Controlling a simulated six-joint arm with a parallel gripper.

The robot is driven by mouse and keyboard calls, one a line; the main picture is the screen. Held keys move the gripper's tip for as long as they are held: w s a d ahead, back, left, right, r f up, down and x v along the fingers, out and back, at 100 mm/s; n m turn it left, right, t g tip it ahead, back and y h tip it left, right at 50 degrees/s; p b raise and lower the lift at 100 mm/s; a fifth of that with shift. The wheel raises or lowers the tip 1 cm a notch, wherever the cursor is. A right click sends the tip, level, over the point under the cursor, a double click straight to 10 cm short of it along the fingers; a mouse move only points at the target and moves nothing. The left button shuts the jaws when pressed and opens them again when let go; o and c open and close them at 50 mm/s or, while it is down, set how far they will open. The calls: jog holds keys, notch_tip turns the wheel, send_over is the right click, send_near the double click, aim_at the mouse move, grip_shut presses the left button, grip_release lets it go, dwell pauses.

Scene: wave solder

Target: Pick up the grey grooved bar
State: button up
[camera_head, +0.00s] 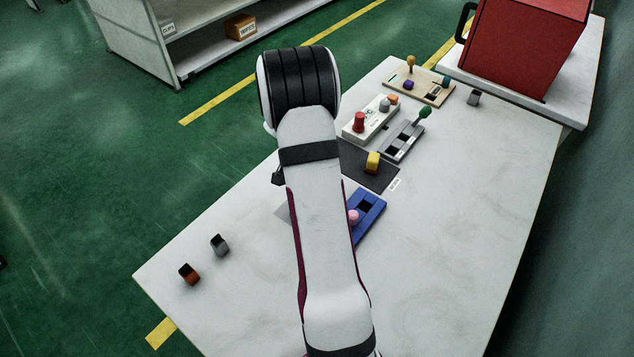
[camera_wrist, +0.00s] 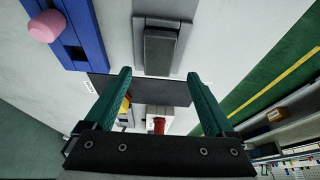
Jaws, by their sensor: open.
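The grey bar (camera_wrist: 162,46) lies in or on a lighter grey holder (camera_wrist: 142,30) at the top middle of the wrist view. Its groove is hard to make out. My gripper (camera_wrist: 159,75) is open, its two green fingers spread and nothing between them; the bar appears beyond the fingertips, roughly centred between them. In the head view my own arm hides the bar and the gripper; only a grey corner of the holder (camera_head: 283,212) shows at the arm's left side.
Beside the holder is a blue block (camera_head: 371,207) with a pink knob (camera_head: 353,216). A dark mat (camera_head: 352,157) with a yellow piece (camera_head: 373,162) lies farther back. Grey (camera_head: 220,245) and orange (camera_head: 189,274) cups stand at left. The table's right side is clear.

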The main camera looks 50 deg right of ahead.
jog(key=x, duration=0.4)
jog(key=shift+s+f, duration=0.15)
jog(key=shift+f, duration=0.15)
grip_shut()
